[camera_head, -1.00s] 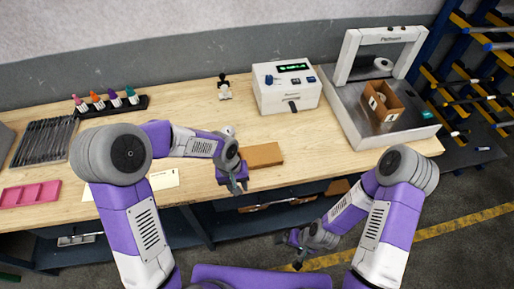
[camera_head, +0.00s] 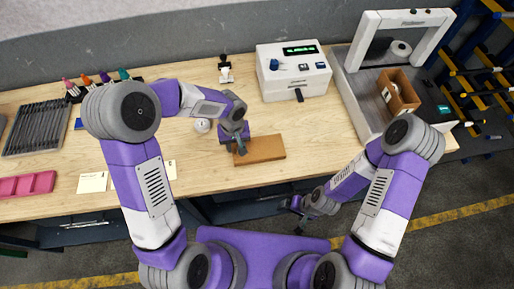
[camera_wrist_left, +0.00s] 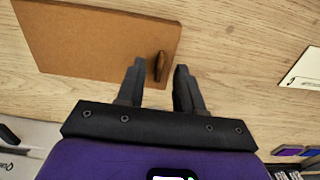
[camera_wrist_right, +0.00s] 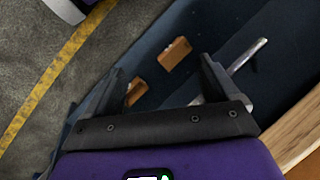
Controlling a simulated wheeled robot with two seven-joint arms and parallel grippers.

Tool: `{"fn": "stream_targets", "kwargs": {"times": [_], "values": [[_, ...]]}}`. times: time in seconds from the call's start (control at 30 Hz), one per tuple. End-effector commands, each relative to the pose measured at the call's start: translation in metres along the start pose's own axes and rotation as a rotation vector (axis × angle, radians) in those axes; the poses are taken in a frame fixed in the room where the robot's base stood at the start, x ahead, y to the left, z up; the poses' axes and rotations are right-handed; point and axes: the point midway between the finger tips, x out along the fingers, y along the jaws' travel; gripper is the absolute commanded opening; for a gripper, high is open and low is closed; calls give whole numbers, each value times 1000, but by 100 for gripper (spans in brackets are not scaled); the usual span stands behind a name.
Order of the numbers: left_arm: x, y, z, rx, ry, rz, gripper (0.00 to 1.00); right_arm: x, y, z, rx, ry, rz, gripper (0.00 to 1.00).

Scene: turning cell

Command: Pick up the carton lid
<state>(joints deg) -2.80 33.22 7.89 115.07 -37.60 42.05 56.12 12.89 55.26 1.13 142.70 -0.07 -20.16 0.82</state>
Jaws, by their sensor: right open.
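The carton lid (camera_head: 262,149) is a flat brown rectangular panel lying on the bench near its front edge. In the left wrist view the lid (camera_wrist_left: 95,42) has a small dark brown tab (camera_wrist_left: 160,67) at one end. My left gripper (camera_head: 239,149) is over the lid's left end. In the left wrist view the left gripper (camera_wrist_left: 160,78) is open, with its fingers on either side of the tab; whether they touch it I cannot tell. My right gripper (camera_head: 298,209) is open and empty, in front of the bench; it also shows in the right wrist view (camera_wrist_right: 160,75).
A white control box (camera_head: 293,75) stands behind the lid. A small white round object (camera_head: 202,125) is left of my left gripper. Bench right of the lid is clear.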

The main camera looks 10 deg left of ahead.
Motion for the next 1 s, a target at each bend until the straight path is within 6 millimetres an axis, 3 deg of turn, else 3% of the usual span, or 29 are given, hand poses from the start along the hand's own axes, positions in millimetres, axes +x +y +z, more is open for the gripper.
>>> {"fn": "stream_targets", "kwargs": {"times": [0.3,0.57,1.0], "values": [[8,0,0,0,1,1,36,0,0,0,0,0,0,88],[7,0,0,0,1,1,0,0,0,0,0,0,0,88],[1,0,-1,-1,4,2,0,0,0,0,0,0,0,88]]}}
